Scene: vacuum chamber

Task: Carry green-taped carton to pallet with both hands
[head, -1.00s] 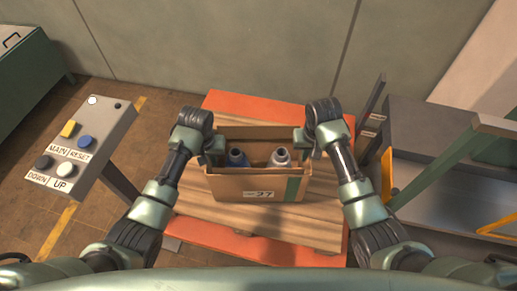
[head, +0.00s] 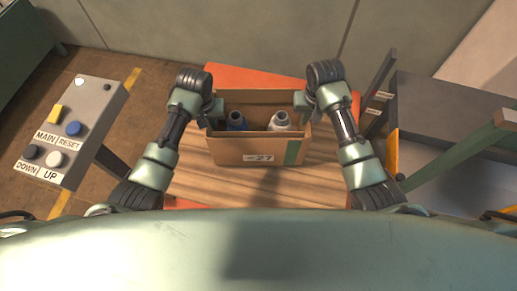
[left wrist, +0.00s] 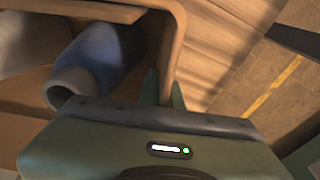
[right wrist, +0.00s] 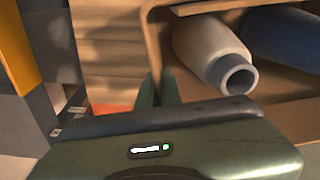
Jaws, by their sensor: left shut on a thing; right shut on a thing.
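The open carton (head: 230,152) with a green tape strip and a "-27" label is in the middle of the head view. It holds a blue bottle (head: 237,121) and a white bottle (head: 281,121). My left gripper (head: 214,112) is shut on its left wall, and the left wrist view shows the fingers (left wrist: 165,88) on either side of that wall. My right gripper (head: 301,106) is shut on its right wall, also seen in the right wrist view (right wrist: 158,90). The carton is upright over the orange pallet (head: 250,78) with wooden boards. I cannot tell whether its base touches the boards.
A control panel (head: 70,130) with several buttons stands at left. A grey-topped bench (head: 450,110) with green rails stands at right, near my right arm. A wall (head: 200,35) closes the back. Bare board shows in front of the carton.

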